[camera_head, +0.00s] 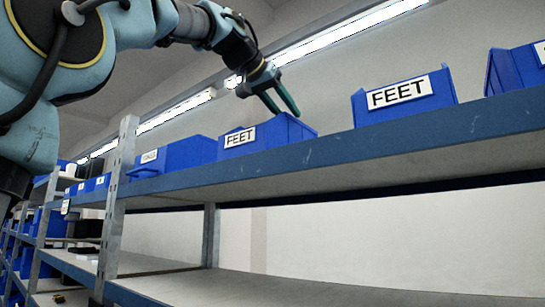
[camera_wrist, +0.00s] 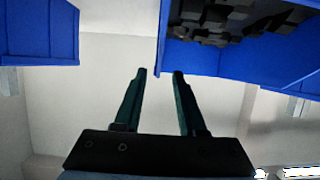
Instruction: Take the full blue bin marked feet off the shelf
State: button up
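In the head view two blue bins marked FEET stand on the top shelf: a left one (camera_head: 290,131) and a right one (camera_head: 440,88). Their contents are hidden from below. My gripper (camera_head: 283,113) is open, fingers pointing down over the right part of the left FEET bin. In the wrist view my gripper (camera_wrist: 160,73) has its fingers apart and nothing held. A blue bin full of dark blocks (camera_wrist: 240,62) is at upper right, its wall edge lined up between the fingertips. Contact cannot be told. Its label does not show there.
The blue top shelf edge (camera_head: 350,148) runs below the bins. Another labelled blue bin (camera_head: 200,152) stands left, and part of one (camera_head: 510,70) at far right. A grey upright post (camera_head: 115,205) is left. A second blue bin (camera_wrist: 40,50) shows in the wrist view.

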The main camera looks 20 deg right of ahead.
aim_at(295, 120)
jog(key=p+x, duration=0.1)
jog(key=x, duration=0.3)
jog(key=shift+d+p, duration=0.25)
jog(key=shift+p, duration=0.05)
jog(key=shift+c, duration=0.2)
grip_shut()
jog(key=shift+s+r, duration=0.1)
dwell(0.8)
